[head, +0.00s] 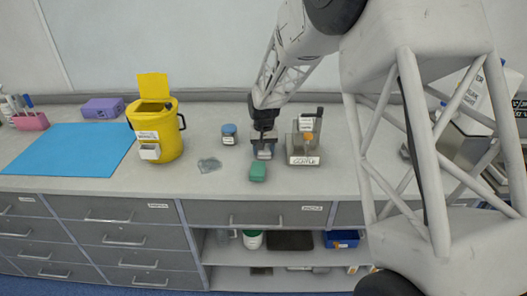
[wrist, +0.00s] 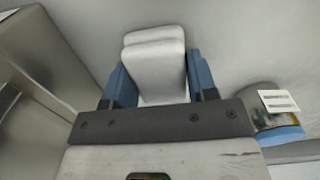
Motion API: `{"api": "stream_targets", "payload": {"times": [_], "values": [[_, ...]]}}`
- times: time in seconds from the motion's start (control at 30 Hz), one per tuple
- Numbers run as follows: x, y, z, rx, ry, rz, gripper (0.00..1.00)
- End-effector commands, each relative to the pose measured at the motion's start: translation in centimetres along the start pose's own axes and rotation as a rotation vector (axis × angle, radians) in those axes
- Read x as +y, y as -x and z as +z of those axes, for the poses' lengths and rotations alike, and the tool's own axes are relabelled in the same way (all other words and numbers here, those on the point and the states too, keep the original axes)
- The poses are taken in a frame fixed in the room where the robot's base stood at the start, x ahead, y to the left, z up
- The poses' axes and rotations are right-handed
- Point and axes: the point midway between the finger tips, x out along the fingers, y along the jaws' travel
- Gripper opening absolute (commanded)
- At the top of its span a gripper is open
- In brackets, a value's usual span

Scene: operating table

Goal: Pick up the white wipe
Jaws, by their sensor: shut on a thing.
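The white wipe (wrist: 154,68) is a folded white pad, held between the two blue fingers of my gripper (wrist: 155,85) in the wrist view. My gripper is shut on it, with a finger against each side. In the head view my gripper (head: 264,147) points down at the counter, between the small blue-lidded jar and the grey labelled holder. Only a little of the wipe shows there, and I cannot tell whether it touches the counter.
A green block (head: 258,172) lies just in front of my gripper. The grey holder (head: 303,145) stands close on the right, the blue-lidded jar (head: 229,134) on the left. A clear packet (head: 209,165), yellow bin (head: 155,125) and blue mat (head: 72,150) are further left.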

Motion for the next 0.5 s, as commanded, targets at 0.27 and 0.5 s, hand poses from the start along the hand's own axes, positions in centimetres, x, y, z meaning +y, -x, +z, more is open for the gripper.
{"api": "stream_targets", "payload": {"times": [0.27, 0.5], "values": [[0.0, 0.3, 0.0, 0.001, 0.0, 0.0, 0.3], [0.0, 2.0, 0.0, 0.002, 0.0, 0.0, 0.3]]}}
